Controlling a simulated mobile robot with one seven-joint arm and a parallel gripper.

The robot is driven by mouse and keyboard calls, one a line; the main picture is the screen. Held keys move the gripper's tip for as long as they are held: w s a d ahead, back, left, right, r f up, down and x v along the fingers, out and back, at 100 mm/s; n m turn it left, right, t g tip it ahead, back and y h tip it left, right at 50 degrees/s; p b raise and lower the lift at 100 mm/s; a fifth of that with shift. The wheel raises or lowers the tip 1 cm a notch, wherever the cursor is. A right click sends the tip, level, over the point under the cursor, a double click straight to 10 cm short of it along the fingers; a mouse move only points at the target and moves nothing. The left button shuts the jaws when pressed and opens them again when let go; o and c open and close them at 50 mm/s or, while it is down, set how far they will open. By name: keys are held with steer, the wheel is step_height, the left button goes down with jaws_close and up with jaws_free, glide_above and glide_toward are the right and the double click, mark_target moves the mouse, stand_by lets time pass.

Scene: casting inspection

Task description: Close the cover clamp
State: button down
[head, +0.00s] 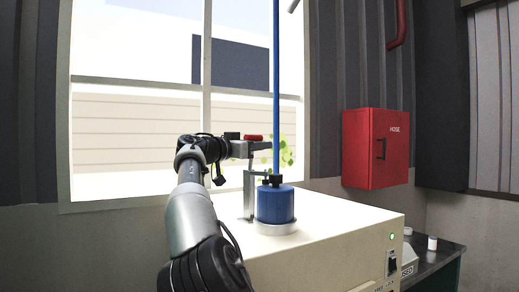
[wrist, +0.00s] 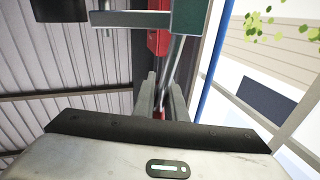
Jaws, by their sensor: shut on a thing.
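The cover clamp (head: 250,190) is a grey metal upright with a side arm on the cream cabinet top. Its arm reaches over a round blue cover (head: 276,206), where a dark tip sits at the cover's top. The clamp's red handle (head: 253,137) shows at the top, beside my gripper (head: 258,148). In the wrist view, the red handle (wrist: 157,40) and a metal rod run towards the fingers of my gripper (wrist: 163,88). The fingers are shut on the handle, with red showing between them. The exact contact is partly hidden.
The cream cabinet (head: 325,222) carries the clamp; its front right top is bare. A thin blue pole (head: 276,90) rises above the cover, close to my gripper. A red hose box (head: 376,148) hangs on the right wall. A dark side table (head: 436,258) stands at right.

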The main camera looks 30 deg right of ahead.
steer(key=shift+s+d, duration=0.15)
steer(key=c, duration=1.8)
jaws_free()
steer(key=shift+s, duration=0.2)
steer(key=shift+c, duration=0.2)
steer(key=shift+w, duration=0.1)
steer(key=r+b+v, duration=0.1)
steer(key=b+v, duration=0.2)
steer(key=v, duration=1.4)
steer(key=shift+a+f, duration=0.25)
steer(key=shift+f, duration=0.25)
